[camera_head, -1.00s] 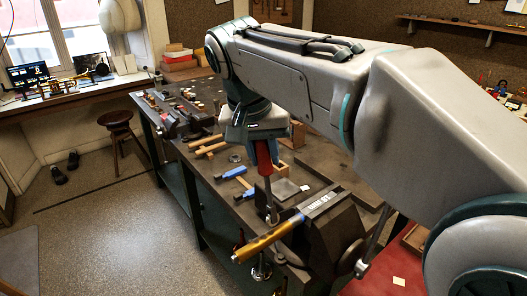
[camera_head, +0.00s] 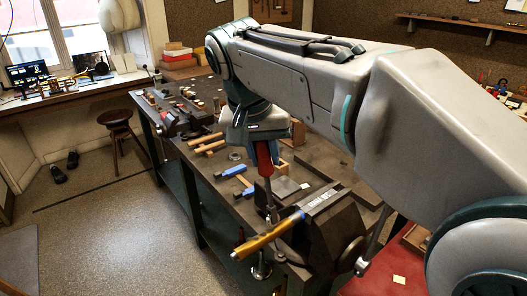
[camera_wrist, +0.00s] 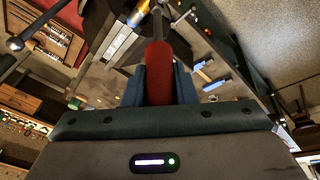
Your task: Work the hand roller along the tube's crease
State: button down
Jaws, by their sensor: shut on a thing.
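My gripper (camera_head: 264,150) is shut on the red handle (camera_head: 264,158) of the hand roller, which points down in the head view. The red handle also fills the middle of the wrist view (camera_wrist: 160,75), between my fingers. The roller's metal shank (camera_head: 271,198) reaches down to the brass tube (camera_head: 262,240). The roller's tip is close to the tube's upper right part; I cannot tell whether it touches. The tube lies slanted, clamped at its right end by the grey vise (camera_head: 334,232). The crease is too small to make out.
A dark block (camera_head: 283,187) lies just behind the roller. A red surface (camera_head: 400,262) is at the right. Open floor lies left of the bench.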

jog(key=shift+f, duration=0.25)
jog(key=shift+s+a, duration=0.15)
